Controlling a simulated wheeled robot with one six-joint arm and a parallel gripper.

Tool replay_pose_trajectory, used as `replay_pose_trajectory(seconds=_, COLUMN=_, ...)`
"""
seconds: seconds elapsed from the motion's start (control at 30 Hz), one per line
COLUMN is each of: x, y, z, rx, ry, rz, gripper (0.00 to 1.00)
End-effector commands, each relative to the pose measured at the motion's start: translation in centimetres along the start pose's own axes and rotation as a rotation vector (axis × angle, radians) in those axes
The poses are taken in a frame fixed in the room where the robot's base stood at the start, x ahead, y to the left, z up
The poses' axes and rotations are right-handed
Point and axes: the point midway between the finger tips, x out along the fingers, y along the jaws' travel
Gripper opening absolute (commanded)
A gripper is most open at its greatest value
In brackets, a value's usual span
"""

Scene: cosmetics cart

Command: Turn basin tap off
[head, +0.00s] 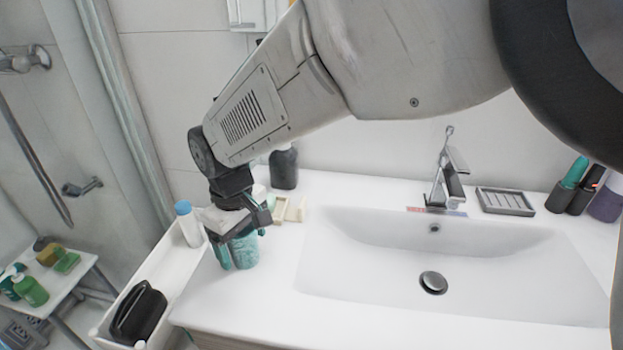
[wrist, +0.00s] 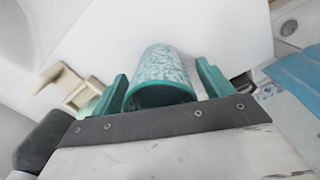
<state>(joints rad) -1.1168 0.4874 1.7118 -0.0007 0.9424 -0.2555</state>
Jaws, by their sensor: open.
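The chrome basin tap (head: 442,178) stands at the back rim of the white basin (head: 340,275) in the head view. Its spout leans forward and a thin part sticks up at the top. No water stream can be made out, and the lever's setting is unclear. My gripper (head: 242,247) is far to the left of the tap, low over the counter's left end. Its teal fingers are open on either side of a mottled teal cup (wrist: 162,75). The wrist view shows the cup between the fingers, not clamped. The tap is not in the wrist view.
A cream holder (head: 290,210) and a dark bottle (head: 284,168) are behind my gripper. A white cart (head: 180,262) is at left. The counter between cup and basin is clear.

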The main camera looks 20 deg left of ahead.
Motion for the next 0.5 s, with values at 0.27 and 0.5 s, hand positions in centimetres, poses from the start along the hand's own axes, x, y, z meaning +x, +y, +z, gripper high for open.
replay_pose_trajectory(seconds=0.27, x=0.29, y=0.0, z=-0.01, rx=0.001, ry=0.001, rz=0.0, gripper=0.77)
replay_pose_trajectory(seconds=0.5, x=0.23, y=0.0, z=-0.03, rx=0.001, ry=0.001, rz=0.0, gripper=0.2)
